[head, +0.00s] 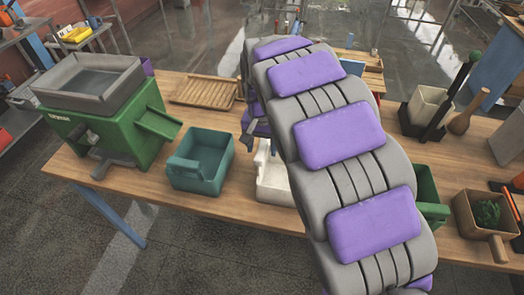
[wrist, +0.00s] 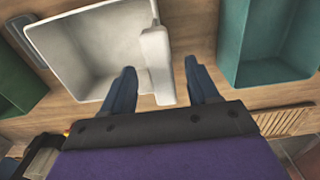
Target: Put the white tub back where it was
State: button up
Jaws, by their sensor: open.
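The white tub (head: 275,182) stands on the wooden table, partly hidden behind my arm in the head view. In the wrist view the white tub (wrist: 88,45) is empty, with a thick upright handle on its near right side. My gripper (wrist: 159,66) is open, with one dark finger on each side of that handle. I cannot tell whether either finger touches it. In the head view my arm hides most of the gripper.
A teal tub (head: 200,160) stands left of the white tub, and a green tub (head: 430,196) stands right, partly behind my arm. A green machine with a grey hopper (head: 95,78) stands at the table's left end. A wooden slatted rack (head: 204,91) lies behind.

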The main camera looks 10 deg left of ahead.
notch_tip(320, 180, up, 8)
jog(key=shift+d+f+p, duration=0.1)
jog(key=shift+f+p, duration=0.1)
jog(key=shift+p, duration=0.5)
jog(key=s+d+r, duration=0.2)
jog(key=s+d, duration=1.1)
jog(key=d, duration=0.4)
jog(key=s+d+f+g, duration=0.1)
jog(key=s+d+f, duration=0.1)
jog(key=s, duration=0.7)
jog(key=s+d+f, duration=0.2)
jog(key=s+d, duration=0.3)
jog(key=s, duration=0.5)
jog(key=shift+s+f+g, duration=0.15)
jog(key=shift+s+g, duration=0.05)
jog(key=shift+g, duration=0.2)
